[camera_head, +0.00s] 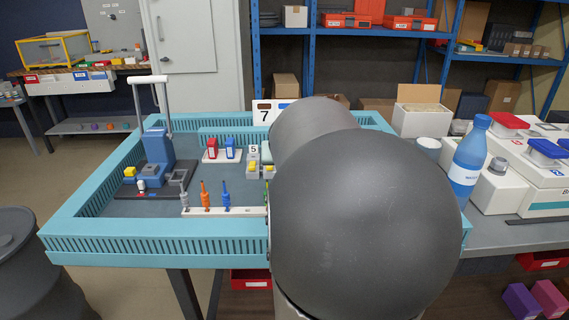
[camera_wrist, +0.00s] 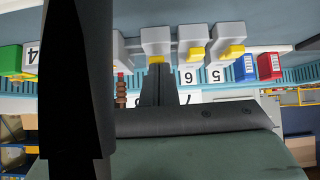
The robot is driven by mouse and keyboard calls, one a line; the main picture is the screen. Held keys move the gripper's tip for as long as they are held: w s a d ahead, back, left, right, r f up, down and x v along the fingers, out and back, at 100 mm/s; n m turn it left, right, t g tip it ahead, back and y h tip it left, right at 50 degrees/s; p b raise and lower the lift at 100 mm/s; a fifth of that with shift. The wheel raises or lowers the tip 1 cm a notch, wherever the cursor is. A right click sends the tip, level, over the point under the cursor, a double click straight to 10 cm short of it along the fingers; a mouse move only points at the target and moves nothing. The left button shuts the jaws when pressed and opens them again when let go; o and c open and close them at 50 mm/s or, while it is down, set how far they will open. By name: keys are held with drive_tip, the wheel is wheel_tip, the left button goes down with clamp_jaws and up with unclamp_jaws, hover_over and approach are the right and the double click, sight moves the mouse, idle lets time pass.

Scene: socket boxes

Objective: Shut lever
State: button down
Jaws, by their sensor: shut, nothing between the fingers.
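A blue upright device (camera_head: 157,145) stands at the left inside the turquoise-walled tray, with a white lever handle (camera_head: 151,79) raised above it. I cannot tell whether this is the lever of the task. Several grey blocks with yellow parts (camera_head: 252,168) sit in the middle of the tray, partly behind my arm. They also show, upside down, in the wrist view (camera_wrist: 222,42). My gripper (camera_wrist: 157,68) is shut and empty, its tips close to one grey block with a yellow part (camera_wrist: 156,42); contact is unclear. The head view hides my gripper behind my arm.
Red and blue blocks (camera_head: 221,150) and a white strip with coloured pegs (camera_head: 210,211) share the tray. The turquoise tray wall (camera_head: 130,250) surrounds them. A water bottle (camera_head: 469,165) and white boxes (camera_head: 534,155) stand to the right of the tray.

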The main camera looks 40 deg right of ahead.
drive_tip(key=shift+w+d+r, duration=0.1)
drive_tip(key=shift+w+d, duration=0.1)
drive_tip(key=shift+w+d+f, duration=0.15)
drive_tip(key=shift+f, duration=0.15)
idle(0.4)
drive_tip(key=shift+s+a+r, duration=0.15)
drive_tip(key=shift+s+r, duration=0.05)
drive_tip(key=shift+r, duration=0.2)
drive_tip(key=shift+s+a+r, duration=0.15)
drive_tip(key=shift+r, duration=0.2)
drive_tip(key=p+v, duration=0.1)
drive_tip(key=v, duration=0.6)
drive_tip(key=shift+r+p, duration=0.3)
drive_tip(key=shift+r, duration=0.15)
drive_tip(key=shift+w, duration=0.1)
